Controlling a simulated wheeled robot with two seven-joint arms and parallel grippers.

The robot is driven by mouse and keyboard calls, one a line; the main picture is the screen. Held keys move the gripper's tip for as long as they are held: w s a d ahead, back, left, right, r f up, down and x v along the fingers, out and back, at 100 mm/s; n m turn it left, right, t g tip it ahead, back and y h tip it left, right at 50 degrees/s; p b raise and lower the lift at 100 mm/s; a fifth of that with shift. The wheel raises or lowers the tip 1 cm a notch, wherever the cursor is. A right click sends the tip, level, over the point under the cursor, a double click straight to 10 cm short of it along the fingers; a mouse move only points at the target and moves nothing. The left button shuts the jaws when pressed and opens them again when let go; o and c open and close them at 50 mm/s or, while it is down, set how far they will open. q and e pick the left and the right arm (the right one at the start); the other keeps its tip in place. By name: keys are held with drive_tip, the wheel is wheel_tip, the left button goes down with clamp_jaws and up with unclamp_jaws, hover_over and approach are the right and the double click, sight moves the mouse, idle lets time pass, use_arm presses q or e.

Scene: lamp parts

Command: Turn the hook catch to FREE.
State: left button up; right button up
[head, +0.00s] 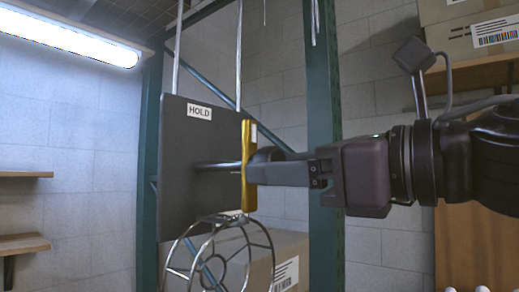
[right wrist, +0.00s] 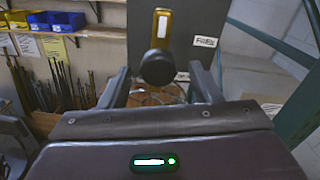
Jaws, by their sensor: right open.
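A dark grey panel (head: 190,150) hangs from rods, with a white HOLD label (head: 199,112) at its top. The yellow hook catch (head: 248,190) is upright in front of it, with a pale strip on its upper part. In the right wrist view the catch (right wrist: 164,24) points up above a dark round knob (right wrist: 157,67), and a FREE label (right wrist: 205,41) is to its right on the panel. My right gripper (head: 256,167) is open, its fingers (right wrist: 159,75) on either side of the knob; contact cannot be told. My left gripper is out of view.
A round wire cage (head: 222,255) sits just below the panel. A green upright post (head: 323,130) stands behind my right gripper. Cardboard boxes (head: 290,250) are behind and below. Wooden shelves (head: 25,243) are at the far left.

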drive_tip(key=p+x, duration=0.1)
drive_tip(key=x, duration=0.3)
drive_tip(key=shift+s+r, duration=0.1)
drive_tip(key=shift+s, duration=0.05)
drive_tip(key=shift+a, duration=0.15)
drive_tip(key=shift+c, duration=1)
drive_tip(key=c, duration=0.8)
